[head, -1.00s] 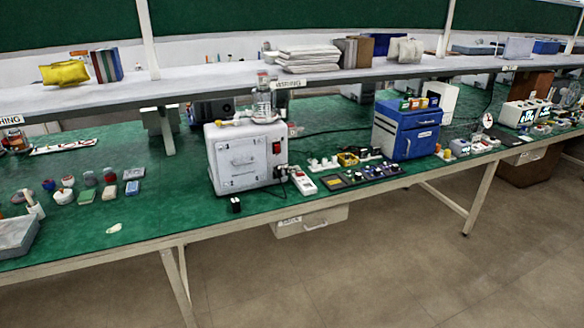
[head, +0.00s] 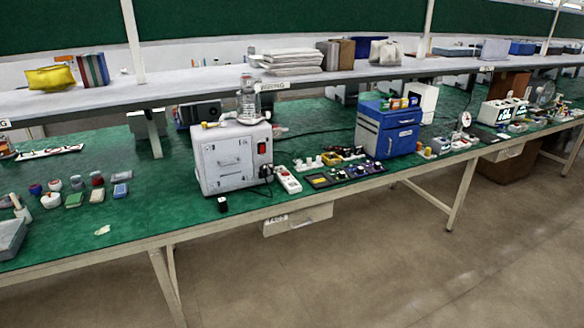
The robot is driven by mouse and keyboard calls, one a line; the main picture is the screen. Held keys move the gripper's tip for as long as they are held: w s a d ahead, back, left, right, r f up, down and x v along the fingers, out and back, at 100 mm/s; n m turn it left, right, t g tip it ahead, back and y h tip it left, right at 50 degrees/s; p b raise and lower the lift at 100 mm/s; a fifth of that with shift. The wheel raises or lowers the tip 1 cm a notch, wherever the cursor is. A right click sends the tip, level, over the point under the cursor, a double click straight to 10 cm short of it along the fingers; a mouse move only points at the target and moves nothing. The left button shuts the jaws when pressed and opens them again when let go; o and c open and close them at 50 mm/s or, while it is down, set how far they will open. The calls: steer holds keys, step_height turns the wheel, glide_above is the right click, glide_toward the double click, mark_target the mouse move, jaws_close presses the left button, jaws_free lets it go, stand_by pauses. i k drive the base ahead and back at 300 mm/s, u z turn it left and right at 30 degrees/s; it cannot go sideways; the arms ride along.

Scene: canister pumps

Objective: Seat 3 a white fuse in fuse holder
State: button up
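I cannot make out a white fuse or a fuse holder for certain at this distance. Small parts stand in a group on the green bench (head: 140,220), between the white machine (head: 222,166) and the blue drawer cabinet (head: 401,138). Among them are small white pieces (head: 308,164), a yellow piece (head: 331,158) and dark boards with small coloured parts (head: 320,181). My gripper is not in view.
A white power strip (head: 288,180) lies right of the machine. A small black object (head: 222,204) is near the bench's front edge. A shelf (head: 190,90) runs above the bench. Small containers (head: 75,200) stand at the left. The floor (head: 400,270) in front is clear.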

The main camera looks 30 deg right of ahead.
mark_target(265, 170)
steer(key=i, duration=1)
steer(key=u, duration=0.05)
